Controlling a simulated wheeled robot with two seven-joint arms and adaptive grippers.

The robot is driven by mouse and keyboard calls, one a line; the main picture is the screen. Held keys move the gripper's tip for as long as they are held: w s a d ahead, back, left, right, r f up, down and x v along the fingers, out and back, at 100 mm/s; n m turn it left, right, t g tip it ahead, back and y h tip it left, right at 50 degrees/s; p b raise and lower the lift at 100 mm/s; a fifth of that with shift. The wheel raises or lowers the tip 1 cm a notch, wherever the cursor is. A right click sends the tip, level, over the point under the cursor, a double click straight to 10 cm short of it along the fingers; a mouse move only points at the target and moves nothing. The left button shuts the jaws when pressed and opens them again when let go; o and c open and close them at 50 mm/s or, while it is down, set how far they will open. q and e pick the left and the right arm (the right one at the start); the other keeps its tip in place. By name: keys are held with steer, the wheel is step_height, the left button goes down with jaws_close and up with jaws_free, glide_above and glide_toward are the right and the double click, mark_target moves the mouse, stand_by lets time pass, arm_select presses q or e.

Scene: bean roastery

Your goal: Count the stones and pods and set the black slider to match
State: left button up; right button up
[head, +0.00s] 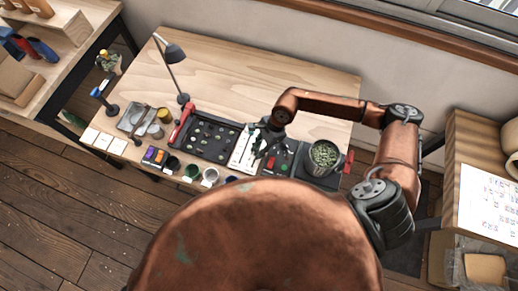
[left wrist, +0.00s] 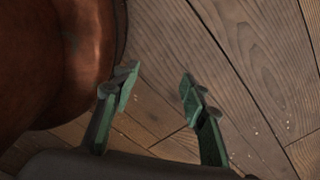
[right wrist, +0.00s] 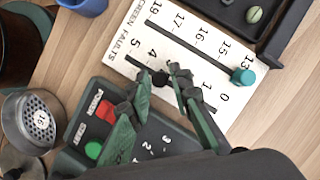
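The white score board (right wrist: 185,52) has two slots, one marked SCREEN and one FAULTS; in the head view it (head: 240,158) lies right of the dark sorting tray (head: 190,147). The tray holds several small pale and green pieces, too small to tell apart. The black slider (right wrist: 160,78) sits in the FAULTS slot, past the 4 toward the lower numbers; the digits beside it are hidden by a finger. My right gripper (right wrist: 158,75) has its fingertips closed in on both sides of this slider. My left gripper (left wrist: 158,80) is open and empty above the floor.
A teal slider (right wrist: 240,76) sits in the SCREEN slot. A dark control box (right wrist: 150,135) with red and green buttons is beside the board. A pot of green beans (head: 322,157) stands right; a lamp (head: 172,54) and cups (head: 210,174) stand left. The table's back right is clear.

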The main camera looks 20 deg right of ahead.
steer(key=shift+o, duration=1.3)
steer(key=v, duration=1.2)
